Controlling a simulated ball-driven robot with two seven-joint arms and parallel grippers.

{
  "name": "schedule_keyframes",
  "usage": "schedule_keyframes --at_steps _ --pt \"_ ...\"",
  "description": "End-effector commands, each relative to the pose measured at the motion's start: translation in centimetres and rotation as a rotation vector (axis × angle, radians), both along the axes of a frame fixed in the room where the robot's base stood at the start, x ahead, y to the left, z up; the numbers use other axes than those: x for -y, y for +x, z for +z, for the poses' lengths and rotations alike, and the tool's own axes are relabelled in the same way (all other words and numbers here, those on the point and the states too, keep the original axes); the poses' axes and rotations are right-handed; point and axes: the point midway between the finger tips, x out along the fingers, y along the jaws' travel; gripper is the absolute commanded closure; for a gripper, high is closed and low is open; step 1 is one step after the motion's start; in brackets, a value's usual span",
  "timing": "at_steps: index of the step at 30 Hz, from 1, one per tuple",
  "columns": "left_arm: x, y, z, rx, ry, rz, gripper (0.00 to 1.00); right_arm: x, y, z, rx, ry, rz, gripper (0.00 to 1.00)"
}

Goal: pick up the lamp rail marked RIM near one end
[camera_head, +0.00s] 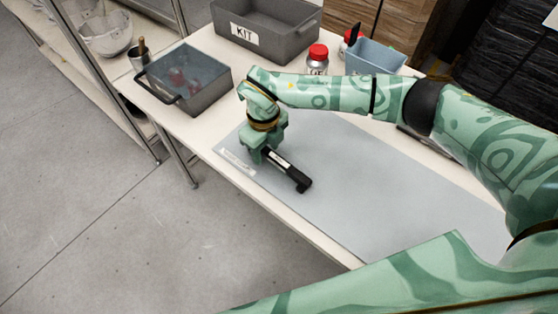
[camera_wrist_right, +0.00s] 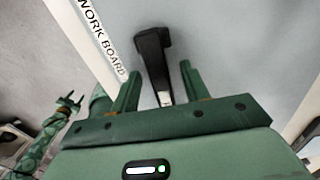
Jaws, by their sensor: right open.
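The lamp rail (camera_head: 298,182) is a black bar with a hooked end and a small white label, too small to read. It lies on the grey work board (camera_head: 365,190) near its front left edge. My right gripper (camera_head: 264,154) is over the rail's end away from the hook. In the right wrist view the rail (camera_wrist_right: 153,58) runs between the open fingers (camera_wrist_right: 158,88), with a visible gap on each side. The rail's near end is hidden behind the gripper body. My left gripper (camera_wrist_right: 70,101) shows small at the left of that view, its fingers apart.
A grey KIT bin (camera_head: 290,45) stands at the back. A red-capped jar (camera_head: 317,60) and a blue bin (camera_head: 375,58) stand behind my right arm. The board's middle is clear.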

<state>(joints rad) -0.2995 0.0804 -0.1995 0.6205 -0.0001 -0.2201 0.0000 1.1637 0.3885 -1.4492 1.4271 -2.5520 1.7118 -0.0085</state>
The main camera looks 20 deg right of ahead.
Motion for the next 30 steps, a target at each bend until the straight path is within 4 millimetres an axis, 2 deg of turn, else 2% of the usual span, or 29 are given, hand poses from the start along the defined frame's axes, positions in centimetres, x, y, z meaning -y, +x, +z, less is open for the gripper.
schedule_keyframes --at_steps 8,9,12,14,26,30 --pt "0.0 0.0 0.0 -0.001 0.000 0.000 0.54 0.0 0.0 -0.1 -0.001 -0.001 0.000 0.55" --pt "0.0 0.0 0.0 -0.001 0.000 -0.001 0.54 0.0 0.0 -0.1 -0.001 -0.001 0.000 0.57" --pt "0.0 0.0 0.0 -0.001 0.000 -0.001 0.54 0.0 0.0 -0.1 -0.001 -0.001 0.000 0.85" --pt "0.0 0.0 0.0 -0.001 0.000 -0.001 0.54 0.0 0.0 -0.1 -0.001 -0.001 0.000 1.00" --pt "0.0 -0.1 -0.1 -0.002 0.000 -0.001 0.54 0.0 0.0 0.3 0.000 0.002 0.001 1.00" --pt "0.0 0.1 0.5 0.002 -0.001 -0.001 0.54 0.0 0.1 2.4 0.004 -0.001 0.001 1.00"
